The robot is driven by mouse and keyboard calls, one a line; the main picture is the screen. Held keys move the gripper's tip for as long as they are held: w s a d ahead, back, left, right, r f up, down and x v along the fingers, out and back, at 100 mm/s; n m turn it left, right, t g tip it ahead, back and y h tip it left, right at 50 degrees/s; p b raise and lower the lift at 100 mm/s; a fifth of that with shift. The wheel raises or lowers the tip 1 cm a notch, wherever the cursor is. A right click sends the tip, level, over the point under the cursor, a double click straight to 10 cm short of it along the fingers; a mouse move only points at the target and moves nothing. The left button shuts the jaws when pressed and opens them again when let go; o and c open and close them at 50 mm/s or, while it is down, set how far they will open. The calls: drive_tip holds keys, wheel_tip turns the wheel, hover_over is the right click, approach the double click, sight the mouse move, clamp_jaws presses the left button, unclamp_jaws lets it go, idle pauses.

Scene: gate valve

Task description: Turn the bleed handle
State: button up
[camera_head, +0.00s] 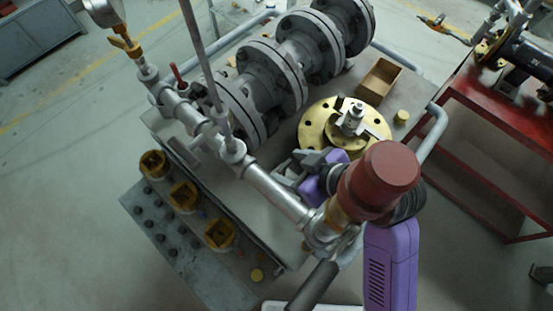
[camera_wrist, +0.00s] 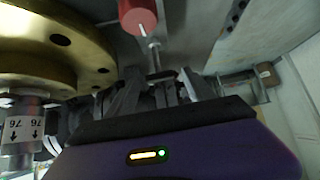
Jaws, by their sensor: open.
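A dark lever (camera_head: 315,286) sticks out from the pipe's near end. I cannot tell for certain which is the bleed handle. In the wrist view a red cylinder (camera_wrist: 137,15) on a thin metal stem lies beyond my fingers; I cannot tell which head-view part it is. My gripper (camera_head: 290,168) is open beside the brass flange, its fingers toward the left. In the wrist view my gripper (camera_wrist: 158,78) shows fingers spread, with no grip on the red cylinder.
The brass flange (camera_head: 313,127) lies close by my gripper and fills the left of the wrist view (camera_wrist: 50,45). A long pipe (camera_head: 275,190) crosses in front, ending near a large dark red cap (camera_head: 382,178). Grey flanged valves (camera_head: 265,75) and an open box (camera_head: 380,80) stand behind.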

sight(283, 165)
drive_tip(key=x, duration=0.5)
drive_tip(key=shift+w+a+f, duration=0.15)
drive_tip(key=shift+f, duration=0.1)
drive_tip(key=shift+c, duration=0.4)
clamp_jaws()
